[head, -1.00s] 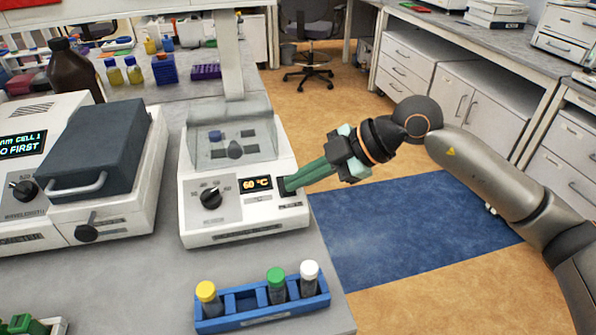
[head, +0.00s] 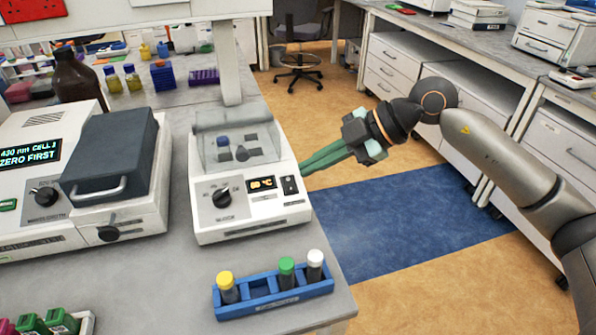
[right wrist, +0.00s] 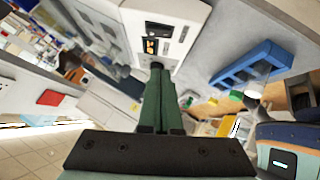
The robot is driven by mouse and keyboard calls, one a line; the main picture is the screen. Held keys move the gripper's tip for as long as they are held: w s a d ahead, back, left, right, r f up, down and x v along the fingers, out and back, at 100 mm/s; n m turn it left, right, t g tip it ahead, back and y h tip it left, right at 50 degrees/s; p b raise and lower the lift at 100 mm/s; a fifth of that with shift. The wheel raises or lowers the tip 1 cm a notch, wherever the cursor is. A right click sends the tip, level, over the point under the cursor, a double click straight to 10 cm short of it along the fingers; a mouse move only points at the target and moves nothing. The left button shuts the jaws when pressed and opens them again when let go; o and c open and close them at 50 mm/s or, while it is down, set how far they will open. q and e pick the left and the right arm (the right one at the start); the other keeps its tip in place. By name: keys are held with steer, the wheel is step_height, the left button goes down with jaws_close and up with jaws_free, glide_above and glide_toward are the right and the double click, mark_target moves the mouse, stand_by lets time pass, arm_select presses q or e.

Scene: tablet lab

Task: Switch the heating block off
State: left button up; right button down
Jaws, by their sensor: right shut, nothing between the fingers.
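The heating block (head: 245,215) is a white bench unit with a clear lid, a black knob (head: 221,197) and a lit orange display (head: 262,184). Its black rocker switch (head: 290,185) sits right of the display, uncovered; which way it is pressed is too small to tell. My right gripper (head: 304,167) is shut and empty, its green fingers just right of the block's side. In the right wrist view the shut fingertips (right wrist: 157,69) point at the block's front (right wrist: 172,68), near the lit display (right wrist: 150,46). My left gripper is not in view.
A blue rack (head: 262,303) with yellow, green and white capped tubes stands in front of the block. A photometer (head: 140,210) with a dark lid is at the left. A brown bottle (head: 78,78) stands behind. The bench's right edge is beside the block; open floor lies beyond.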

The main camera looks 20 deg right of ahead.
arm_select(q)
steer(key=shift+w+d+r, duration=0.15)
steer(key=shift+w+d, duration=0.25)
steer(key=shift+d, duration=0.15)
arm_select(e)
steer(key=v, duration=0.7)
steer(key=shift+d, duration=0.45)
steer(key=shift+r, duration=0.1)
